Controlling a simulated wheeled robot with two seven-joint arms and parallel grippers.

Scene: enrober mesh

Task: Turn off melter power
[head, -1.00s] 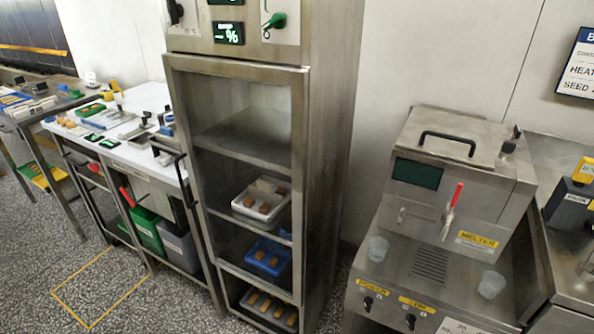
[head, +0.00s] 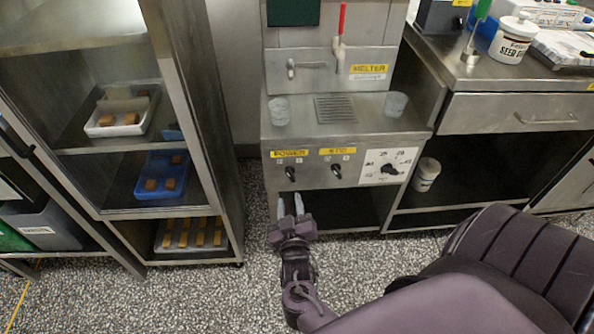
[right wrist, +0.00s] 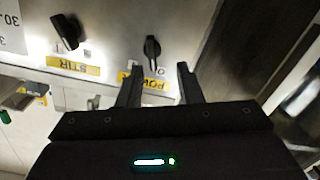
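The melter (head: 327,80) stands on a steel cabinet, with a red-handled tap. The POWER knob (head: 291,174) is a small black lever knob on the front panel, under a yellow POWER label (head: 289,154). My right gripper (head: 290,203) is open and empty, just below this knob in the head view. In the right wrist view the picture is upside down; the POWER knob (right wrist: 152,48) lies ahead of the gap between my open fingers (right wrist: 159,82), apparently untouched. Which mark the knob points at is unclear. My left gripper is out of view.
Clear cups (head: 279,110) (head: 396,103) stand on the ledge. A rack with trays (head: 123,110) is at left; a drawer counter (head: 510,113) is at right. The floor before the panel is clear.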

